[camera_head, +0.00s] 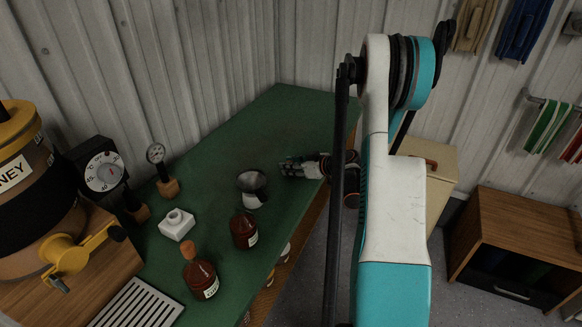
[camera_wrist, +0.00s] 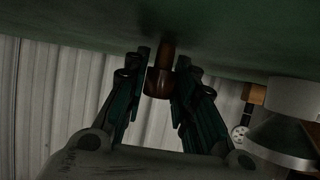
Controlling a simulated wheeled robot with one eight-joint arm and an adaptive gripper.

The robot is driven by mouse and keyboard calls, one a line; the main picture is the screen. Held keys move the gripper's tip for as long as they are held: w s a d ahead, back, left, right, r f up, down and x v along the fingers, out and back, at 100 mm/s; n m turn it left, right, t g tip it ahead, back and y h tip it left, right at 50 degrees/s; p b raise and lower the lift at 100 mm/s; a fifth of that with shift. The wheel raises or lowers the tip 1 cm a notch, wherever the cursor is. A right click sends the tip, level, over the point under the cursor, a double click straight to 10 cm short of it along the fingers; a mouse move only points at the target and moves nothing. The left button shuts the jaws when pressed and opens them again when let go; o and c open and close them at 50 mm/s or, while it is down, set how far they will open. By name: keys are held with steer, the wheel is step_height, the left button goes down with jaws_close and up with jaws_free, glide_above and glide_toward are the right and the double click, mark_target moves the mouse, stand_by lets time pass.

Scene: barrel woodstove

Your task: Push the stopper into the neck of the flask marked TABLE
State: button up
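Two brown glass flasks with white labels stand on the green bench (camera_head: 290,115). The nearer flask (camera_head: 202,282) has a tan stopper (camera_head: 190,248) in its neck; the other flask (camera_head: 244,232), behind it, shows no stopper. I cannot read either label. My gripper (camera_head: 284,168) is low over the bench, right of the flasks and funnel. In the wrist view, a brown knobbed piece (camera_wrist: 159,84) with a thinner stem, perhaps a stopper, is between the fingertips of my gripper (camera_wrist: 162,75). I cannot tell whether the fingers touch it.
A metal funnel (camera_head: 252,188) stands between my gripper and the flasks; it also shows in the wrist view (camera_wrist: 280,140). A white block (camera_head: 177,224), dial gauges (camera_head: 104,174) and a yellow-tapped barrel (camera_head: 40,205) are at left. The bench's far part is clear.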

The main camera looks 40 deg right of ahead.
steer(key=shift+o, duration=1.1)
steer(key=shift+r+p, duration=0.1)
steer(key=shift+p, duration=0.25)
steer(key=p+v, duration=0.4)
steer(key=v, duration=0.9)
steer(key=shift+s+r, duration=0.15)
steer(key=shift+r, duration=0.3)
